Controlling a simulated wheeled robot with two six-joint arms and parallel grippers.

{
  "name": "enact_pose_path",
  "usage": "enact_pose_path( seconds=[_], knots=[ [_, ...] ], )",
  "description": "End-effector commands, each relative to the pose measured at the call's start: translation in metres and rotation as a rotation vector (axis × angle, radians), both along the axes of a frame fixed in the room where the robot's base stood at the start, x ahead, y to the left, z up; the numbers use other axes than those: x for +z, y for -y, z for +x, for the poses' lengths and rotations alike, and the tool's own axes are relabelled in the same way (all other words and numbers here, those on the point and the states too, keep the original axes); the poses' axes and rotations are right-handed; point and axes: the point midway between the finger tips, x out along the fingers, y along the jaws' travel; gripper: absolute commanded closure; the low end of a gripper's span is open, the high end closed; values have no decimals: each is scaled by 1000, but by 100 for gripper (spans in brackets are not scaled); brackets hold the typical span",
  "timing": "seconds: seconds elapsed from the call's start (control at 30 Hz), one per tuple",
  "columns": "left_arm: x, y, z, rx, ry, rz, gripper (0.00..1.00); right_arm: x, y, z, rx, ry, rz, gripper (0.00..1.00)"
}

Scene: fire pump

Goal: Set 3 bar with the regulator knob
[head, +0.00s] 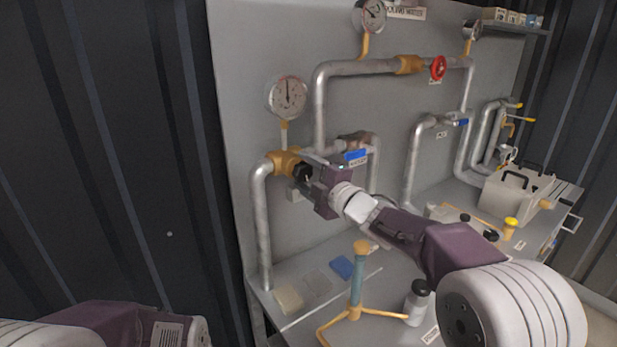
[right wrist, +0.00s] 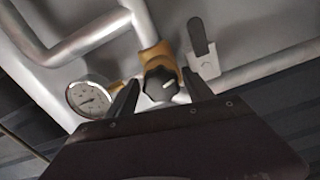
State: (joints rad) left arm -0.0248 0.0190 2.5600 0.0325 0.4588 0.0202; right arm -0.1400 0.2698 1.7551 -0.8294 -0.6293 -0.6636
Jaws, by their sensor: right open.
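The black regulator knob (head: 303,172) sits on the brass regulator body (head: 284,163) at the left pipe. In the right wrist view the knob (right wrist: 160,84) shows a pale mark and lies between the two fingers of my right gripper (right wrist: 161,80). The fingers are apart, one on each side; whether they touch it I cannot tell. In the head view my right gripper (head: 307,177) is at the knob and partly covers it. The round pressure gauge (head: 287,97) stands above the regulator, its needle pointing roughly upward; its numbers are too small to read. My left gripper is out of view.
A blue-handled valve (head: 355,156) is close to the right of my right gripper. A red handwheel (head: 438,68) is higher on the panel. A tripod stand (head: 357,285) and a bottle (head: 417,302) stand on the bench below my right arm.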

Motion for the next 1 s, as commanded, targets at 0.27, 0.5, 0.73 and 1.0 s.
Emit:
enact_pose_path(
  seconds=[0.27,0.5,0.73,1.0],
  knots=[
    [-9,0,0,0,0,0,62,-7,0,0,-1,53,-94,32],
    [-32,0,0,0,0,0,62,-7,1,1,-2,362,-554,32],
    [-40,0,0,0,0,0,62,-2,0,0,-2,660,-997,32],
    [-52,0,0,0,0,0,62,-1,20,-30,-7,819,-1232,32]
  ],
)
